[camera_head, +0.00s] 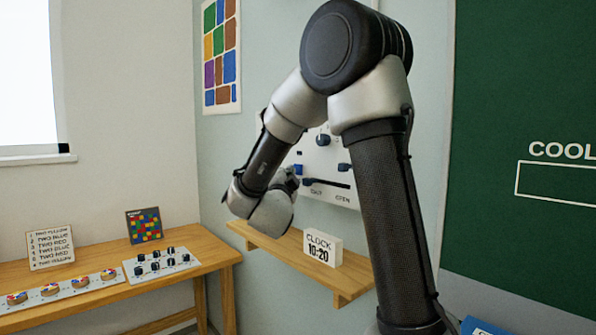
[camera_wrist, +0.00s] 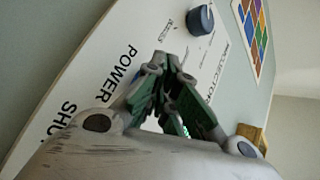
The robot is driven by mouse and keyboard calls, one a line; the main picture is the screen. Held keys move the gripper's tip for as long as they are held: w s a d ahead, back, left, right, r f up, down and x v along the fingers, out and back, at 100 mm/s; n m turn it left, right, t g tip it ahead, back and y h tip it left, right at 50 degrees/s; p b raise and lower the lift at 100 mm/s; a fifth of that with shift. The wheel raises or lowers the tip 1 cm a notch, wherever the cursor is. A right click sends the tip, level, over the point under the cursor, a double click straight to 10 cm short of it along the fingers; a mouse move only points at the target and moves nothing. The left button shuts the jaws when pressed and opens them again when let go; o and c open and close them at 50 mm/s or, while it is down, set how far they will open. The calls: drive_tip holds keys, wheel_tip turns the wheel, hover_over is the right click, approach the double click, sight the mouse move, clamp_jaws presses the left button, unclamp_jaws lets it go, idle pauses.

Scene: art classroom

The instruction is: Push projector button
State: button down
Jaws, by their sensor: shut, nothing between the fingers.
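A white control panel (camera_head: 318,160) is fixed to the wall in the head view, partly hidden by my arm. It carries dark knobs, a slider slot and a small blue part (camera_head: 298,169) near my wrist. In the wrist view the panel (camera_wrist: 95,75) is tilted, with the words POWER, SHU and PROJECTOR. A round blue knob (camera_wrist: 201,20) stands beyond my fingertips. My gripper (camera_wrist: 172,62) is shut and empty, its fingers in front of the panel near the PROJECTOR label. The button itself is not clearly visible, and I cannot tell whether the fingertips touch the panel.
A wooden table (camera_head: 215,252) at left bears a knob board (camera_head: 160,263), a colour grid and a list card. A green chalkboard (camera_head: 520,90) is at right.

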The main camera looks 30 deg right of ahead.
idle(0.6)
drive_tip(key=shift+w+d, duration=0.1)
drive_tip(key=shift+d, duration=0.3)
drive_tip(key=shift+a, duration=0.5)
drive_tip(key=a, duration=0.2)
drive_tip(key=s+a, duration=0.1)
drive_tip(key=a, duration=0.2)
drive_tip(key=shift+s+a, duration=0.2)
drive_tip(key=shift+a, duration=0.15)
idle(0.4)
